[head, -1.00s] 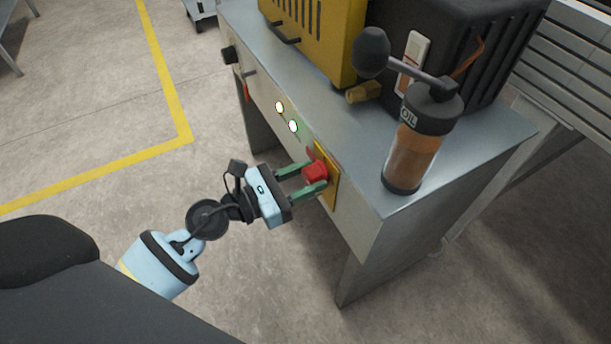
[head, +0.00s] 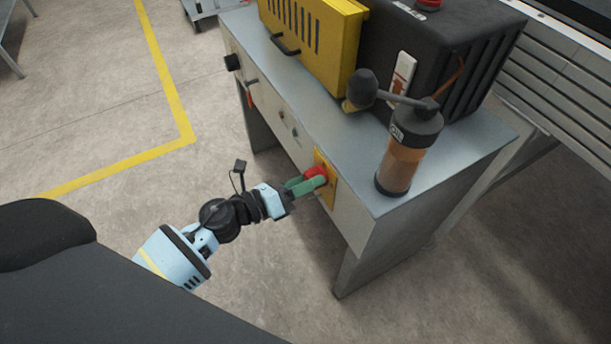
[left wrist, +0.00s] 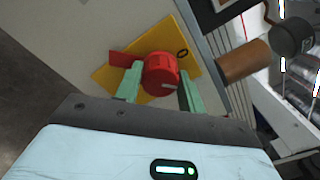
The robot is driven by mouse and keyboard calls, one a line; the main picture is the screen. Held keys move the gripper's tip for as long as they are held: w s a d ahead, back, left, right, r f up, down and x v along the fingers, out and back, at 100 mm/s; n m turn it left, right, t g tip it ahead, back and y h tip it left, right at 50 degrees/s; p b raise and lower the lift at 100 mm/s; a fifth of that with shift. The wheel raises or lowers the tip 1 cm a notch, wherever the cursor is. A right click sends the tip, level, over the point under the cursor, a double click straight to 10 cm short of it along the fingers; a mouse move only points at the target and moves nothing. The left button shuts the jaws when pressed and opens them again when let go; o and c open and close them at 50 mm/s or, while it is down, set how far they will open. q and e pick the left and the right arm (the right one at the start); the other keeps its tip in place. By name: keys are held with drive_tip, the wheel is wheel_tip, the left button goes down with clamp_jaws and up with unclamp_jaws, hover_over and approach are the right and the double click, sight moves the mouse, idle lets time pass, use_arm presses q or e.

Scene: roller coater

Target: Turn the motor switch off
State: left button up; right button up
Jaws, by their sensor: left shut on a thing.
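The motor switch is a red rotary knob (head: 314,172) on a yellow plate (head: 326,190) on the front face of the grey machine. In the left wrist view the knob (left wrist: 161,75) sits on the tilted yellow plate (left wrist: 110,74), with a red tab to its left and a "0" mark to its upper right. My left gripper (head: 310,182) is shut on the knob, with one green finger on each side, and is rolled over. The fingers also show in the left wrist view (left wrist: 160,88). My right gripper is not in view.
Two small indicator lamps (head: 288,124) on the front panel are unlit. An oil bottle (head: 408,155) with a pump handle stands on the machine top near the edge. A yellow guard (head: 312,40) and black motor housing (head: 440,50) stand behind. The floor at left is clear.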

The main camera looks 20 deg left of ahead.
use_arm(q)
drive_tip(key=n+p, duration=0.5)
drive_tip(key=n, duration=0.4)
drive_tip(key=shift+n, duration=0.3)
idle(0.5)
drive_tip(key=o, duration=1)
drive_tip(key=v, duration=0.8)
